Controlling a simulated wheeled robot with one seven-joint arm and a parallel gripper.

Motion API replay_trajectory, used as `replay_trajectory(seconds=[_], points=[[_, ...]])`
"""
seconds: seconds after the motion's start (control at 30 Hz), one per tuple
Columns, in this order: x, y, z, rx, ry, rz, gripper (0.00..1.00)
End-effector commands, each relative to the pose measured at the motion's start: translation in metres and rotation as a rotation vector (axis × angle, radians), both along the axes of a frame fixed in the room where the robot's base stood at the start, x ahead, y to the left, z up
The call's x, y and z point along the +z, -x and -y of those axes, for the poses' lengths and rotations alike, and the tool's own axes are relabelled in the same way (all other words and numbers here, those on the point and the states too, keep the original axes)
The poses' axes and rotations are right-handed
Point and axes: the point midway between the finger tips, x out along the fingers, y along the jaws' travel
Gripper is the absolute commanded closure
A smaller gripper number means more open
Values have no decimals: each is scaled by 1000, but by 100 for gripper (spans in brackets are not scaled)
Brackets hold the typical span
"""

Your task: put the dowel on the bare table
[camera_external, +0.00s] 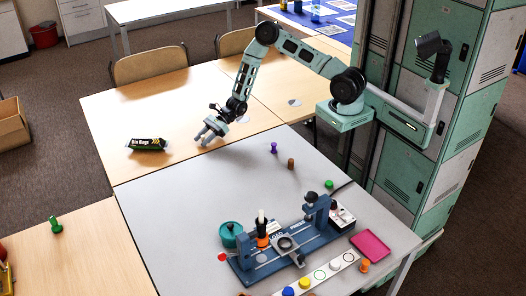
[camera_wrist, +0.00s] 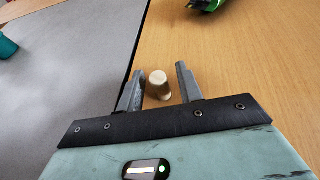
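A pale wooden dowel (camera_wrist: 159,86) shows in the wrist view between the two fingers of my gripper (camera_wrist: 159,88). The fingers are spread, with a gap visible at the right finger; contact on the left is hard to judge. The dowel's round end faces the camera, and its lower part is hidden behind the gripper body. In the external view my gripper (camera_external: 210,132) is low over the wooden table (camera_external: 175,105), near its seam with the grey table (camera_external: 190,205). I cannot make out the dowel there.
A bin bags roll (camera_external: 147,144) lies on the wooden table. On the grey table are a purple peg (camera_external: 274,147), a brown cylinder (camera_external: 291,163), a green peg (camera_external: 329,184), a blue fixture (camera_external: 270,262), a teal pot (camera_external: 230,234) and a pink tray (camera_external: 371,245). The grey table's left middle is clear.

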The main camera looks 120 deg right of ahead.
Motion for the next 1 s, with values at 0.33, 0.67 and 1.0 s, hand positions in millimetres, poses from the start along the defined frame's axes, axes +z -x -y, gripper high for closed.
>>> replay_trajectory(seconds=[0.33,0.67,1.0], points=[[8,11,4,-2,2,-1,64],[34,72,15,-2,2,-1,64],[49,107,22,-1,0,0,64]])
